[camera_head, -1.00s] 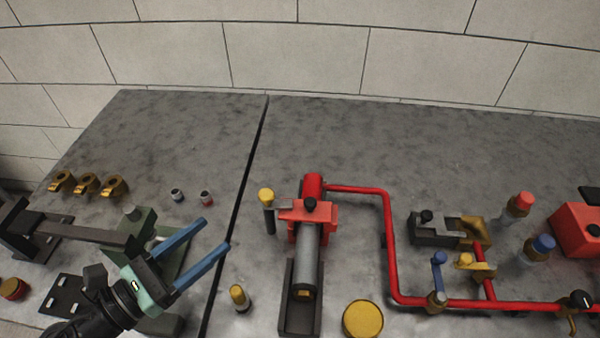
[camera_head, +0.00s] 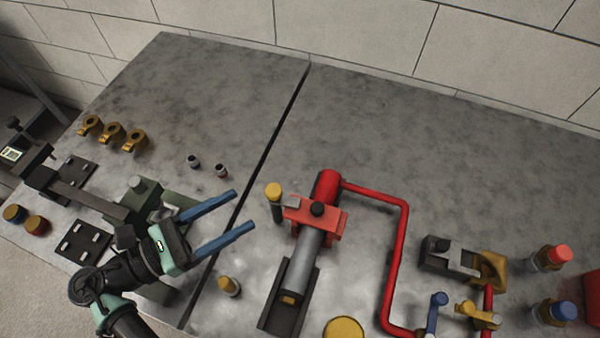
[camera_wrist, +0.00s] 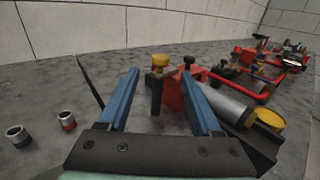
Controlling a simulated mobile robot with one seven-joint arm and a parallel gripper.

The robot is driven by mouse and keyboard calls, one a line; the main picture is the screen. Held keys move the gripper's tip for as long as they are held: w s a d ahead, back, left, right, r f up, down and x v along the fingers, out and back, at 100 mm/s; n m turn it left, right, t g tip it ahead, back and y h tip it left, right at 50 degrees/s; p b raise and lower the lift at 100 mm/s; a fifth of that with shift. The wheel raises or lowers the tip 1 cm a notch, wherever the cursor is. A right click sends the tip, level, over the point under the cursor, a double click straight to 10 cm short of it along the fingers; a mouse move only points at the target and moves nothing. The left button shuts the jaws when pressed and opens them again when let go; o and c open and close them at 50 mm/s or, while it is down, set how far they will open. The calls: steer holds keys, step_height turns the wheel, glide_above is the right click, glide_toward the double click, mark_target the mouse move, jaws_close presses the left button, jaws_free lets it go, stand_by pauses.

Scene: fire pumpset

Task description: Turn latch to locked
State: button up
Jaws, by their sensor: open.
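No part is clearly marked as the latch. A dark post with a yellow knob (camera_head: 274,191) stands upright beside a red bracket (camera_head: 330,222) that spans a grey cylinder (camera_head: 305,252); a black knob (camera_head: 317,209) sits on the bracket. My gripper (camera_head: 245,210), with two blue fingers, is open and empty, a short way left of the post and pointing towards it. In the wrist view the yellow knob (camera_wrist: 160,60) and its post appear between the fingertips, beyond them and apart. The red bracket (camera_wrist: 180,92) is partly hidden by the right finger.
A red pipe (camera_head: 398,260) runs right of the cylinder. A short yellow-topped piece (camera_head: 229,286) stands below my gripper. Two small cups (camera_head: 193,161) and several brass pieces (camera_head: 111,132) lie on the left. The bench behind the bracket is clear.

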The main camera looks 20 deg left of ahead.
mark_target(283, 196)
steer(key=p+x, duration=0.1)
steer(key=x, duration=1)
steer(key=shift+d, duration=0.15)
steer(key=shift+w, duration=0.15)
steer(key=shift+c, duration=0.2)
jaws_close()
